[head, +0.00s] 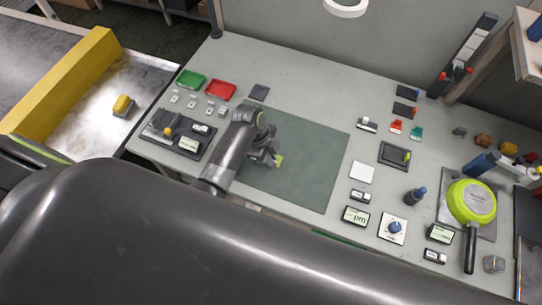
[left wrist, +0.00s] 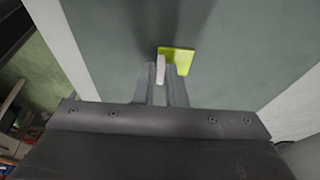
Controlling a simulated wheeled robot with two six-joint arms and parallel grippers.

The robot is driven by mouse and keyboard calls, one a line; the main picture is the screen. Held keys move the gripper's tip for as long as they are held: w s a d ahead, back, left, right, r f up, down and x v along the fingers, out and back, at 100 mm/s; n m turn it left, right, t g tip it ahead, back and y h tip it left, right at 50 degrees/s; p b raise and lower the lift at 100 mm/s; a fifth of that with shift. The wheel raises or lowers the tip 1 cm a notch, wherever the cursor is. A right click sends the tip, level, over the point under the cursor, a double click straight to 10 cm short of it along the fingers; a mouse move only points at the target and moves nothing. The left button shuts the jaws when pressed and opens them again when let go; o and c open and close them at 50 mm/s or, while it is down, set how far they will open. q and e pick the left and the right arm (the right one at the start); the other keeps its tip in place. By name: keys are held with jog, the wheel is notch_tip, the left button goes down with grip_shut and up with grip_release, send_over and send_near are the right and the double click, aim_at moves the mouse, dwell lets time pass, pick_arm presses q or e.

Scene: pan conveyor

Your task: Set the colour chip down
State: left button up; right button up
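My left gripper (head: 270,157) is over the dark green mat (head: 310,170) in the middle of the table. A lime-green colour chip (head: 279,161) shows at its fingertips. In the left wrist view the fingers (left wrist: 166,68) are close together and the chip (left wrist: 182,59) sticks out between and past their tips, to the right. The gripper looks shut on it. A pale pad shows at the left fingertip. I cannot tell whether the chip touches the mat. My right gripper is not in view.
A lime-green pan (head: 472,202) lies at the right. Green (head: 191,80) and red (head: 221,90) trays stand at the back left. A white square (head: 362,172) and a dial box (head: 392,228) lie right of the mat. The mat's right part is clear.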

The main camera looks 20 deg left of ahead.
pick_arm(q)
jog(key=o, duration=0.3)
jog(key=shift+r, duration=0.1)
jog(key=b+v, duration=0.1)
jog(key=v, duration=1.1)
jog(key=shift+s+a, duration=0.1)
